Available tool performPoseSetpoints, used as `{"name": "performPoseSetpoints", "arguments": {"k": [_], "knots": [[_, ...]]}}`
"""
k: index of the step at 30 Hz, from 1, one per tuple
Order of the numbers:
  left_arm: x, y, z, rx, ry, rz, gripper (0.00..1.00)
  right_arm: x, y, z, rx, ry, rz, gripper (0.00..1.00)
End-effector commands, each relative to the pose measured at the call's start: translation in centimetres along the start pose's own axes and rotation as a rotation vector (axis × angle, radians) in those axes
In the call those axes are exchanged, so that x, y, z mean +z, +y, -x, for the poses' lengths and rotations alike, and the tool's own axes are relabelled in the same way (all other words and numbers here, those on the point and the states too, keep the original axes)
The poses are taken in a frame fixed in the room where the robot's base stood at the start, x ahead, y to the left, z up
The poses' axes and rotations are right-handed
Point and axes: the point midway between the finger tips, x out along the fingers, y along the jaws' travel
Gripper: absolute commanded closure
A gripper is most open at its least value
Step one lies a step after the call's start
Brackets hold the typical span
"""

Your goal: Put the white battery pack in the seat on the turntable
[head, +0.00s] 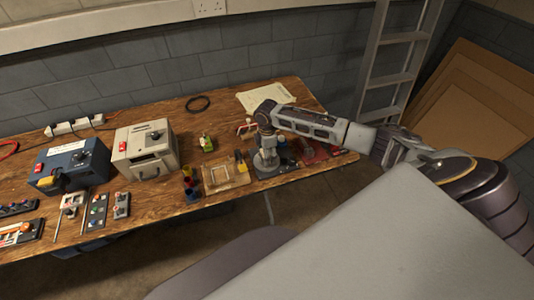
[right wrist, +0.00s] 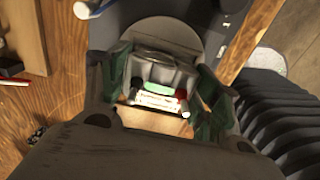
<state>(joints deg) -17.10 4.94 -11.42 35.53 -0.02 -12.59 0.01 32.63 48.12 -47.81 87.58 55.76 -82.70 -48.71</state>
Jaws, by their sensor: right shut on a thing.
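My right gripper (head: 266,131) points down over the grey round turntable (head: 262,170) at the front edge of the bench. In the right wrist view the right gripper (right wrist: 163,82) has its green-padded fingers closed in on the white battery pack (right wrist: 158,100), which shows a green band and a red spot. The grey seat (right wrist: 160,72) stands on the turntable (right wrist: 163,32) right at the pack. I cannot tell whether the pack is inside the seat or just above it. The fingers hide the pack's sides. My left gripper is not in view.
A wooden tray (head: 212,188) and a yellow-handled tool (head: 241,161) lie left of the turntable. A beige box (head: 143,150) and a blue box (head: 68,168) stand further left. The bench behind the tray is mostly clear.

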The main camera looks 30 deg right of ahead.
Motion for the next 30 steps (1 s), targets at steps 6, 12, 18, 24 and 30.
{"name": "performPoseSetpoints", "arguments": {"k": [6, 12, 18, 24, 30], "knots": [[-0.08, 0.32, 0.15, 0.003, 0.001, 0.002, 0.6, -0.03, 0.04, -0.07, 0.001, 0.001, 0.0, 0.74], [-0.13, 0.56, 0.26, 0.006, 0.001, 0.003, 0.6, -0.02, 0.04, -0.22, 0.001, 0.001, 0.0, 0.74], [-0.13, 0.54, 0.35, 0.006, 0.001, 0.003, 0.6, -0.02, 0.03, -0.36, 0.001, 0.001, 0.0, 0.74], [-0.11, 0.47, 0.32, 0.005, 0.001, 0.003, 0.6, -0.01, 0.03, -0.36, 0.001, 0.0, 0.0, 0.23], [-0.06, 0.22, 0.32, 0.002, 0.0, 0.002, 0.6, 0.0, 0.01, -0.39, 0.0, 0.0, 0.0, 0.12]]}}
